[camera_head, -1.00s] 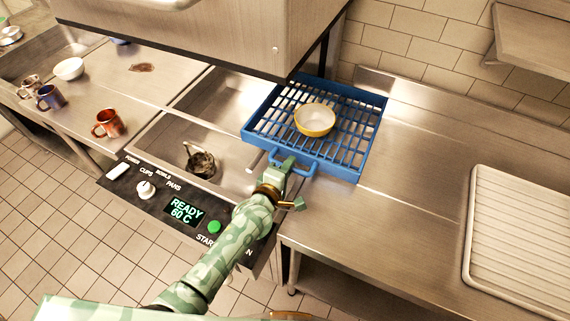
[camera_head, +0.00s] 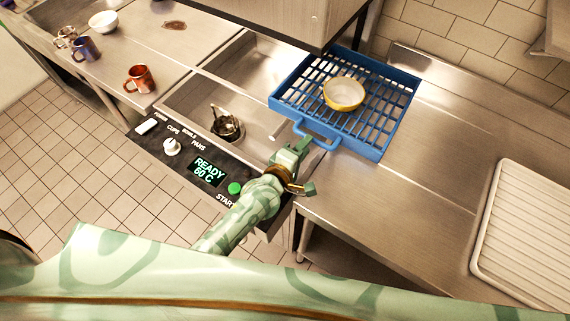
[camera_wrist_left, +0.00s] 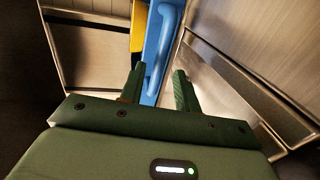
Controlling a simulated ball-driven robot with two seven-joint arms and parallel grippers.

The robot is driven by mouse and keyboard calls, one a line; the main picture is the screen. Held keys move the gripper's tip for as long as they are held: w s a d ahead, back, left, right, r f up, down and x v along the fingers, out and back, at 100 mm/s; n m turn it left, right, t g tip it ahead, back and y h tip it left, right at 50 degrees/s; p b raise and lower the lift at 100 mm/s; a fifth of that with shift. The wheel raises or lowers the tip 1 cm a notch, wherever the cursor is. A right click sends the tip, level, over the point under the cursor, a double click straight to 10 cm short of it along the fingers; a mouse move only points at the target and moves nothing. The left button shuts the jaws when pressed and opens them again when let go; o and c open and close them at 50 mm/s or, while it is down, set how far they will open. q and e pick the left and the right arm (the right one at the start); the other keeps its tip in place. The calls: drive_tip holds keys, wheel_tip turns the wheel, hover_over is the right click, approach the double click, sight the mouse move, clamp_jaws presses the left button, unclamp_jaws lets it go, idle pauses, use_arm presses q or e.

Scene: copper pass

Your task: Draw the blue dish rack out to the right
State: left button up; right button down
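The blue dish rack (camera_head: 378,152) sits at the right end of the sink basin, partly under the raised steel hood, with its right side by the counter. It holds a yellow bowl with a pale inside (camera_head: 344,94). Its loop handle (camera_head: 318,140) faces me. My left gripper (camera_head: 305,165) is open and empty, just on the near side of the handle. In the left wrist view the two fingers (camera_wrist_left: 159,88) stand apart, and the blue handle (camera_wrist_left: 160,55) shows between and beyond their tips. My right gripper is out of view.
The steel counter right of the rack is bare up to a white ribbed tray (camera_head: 528,235). The hood (camera_head: 275,20) hangs over the rack's far left. A control panel (camera_head: 195,160) reads READY 60 C. A copper mug (camera_head: 139,79) and blue mug (camera_head: 87,48) stand left.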

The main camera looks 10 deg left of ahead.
use_arm(q)
drive_tip(key=p+v, duration=0.1)
drive_tip(key=v, duration=1)
drive_tip(key=shift+s+a, duration=0.1)
drive_tip(key=shift+s, duration=0.05)
drive_tip(key=shift+s+a, duration=0.1)
drive_tip(key=shift+s, duration=0.15)
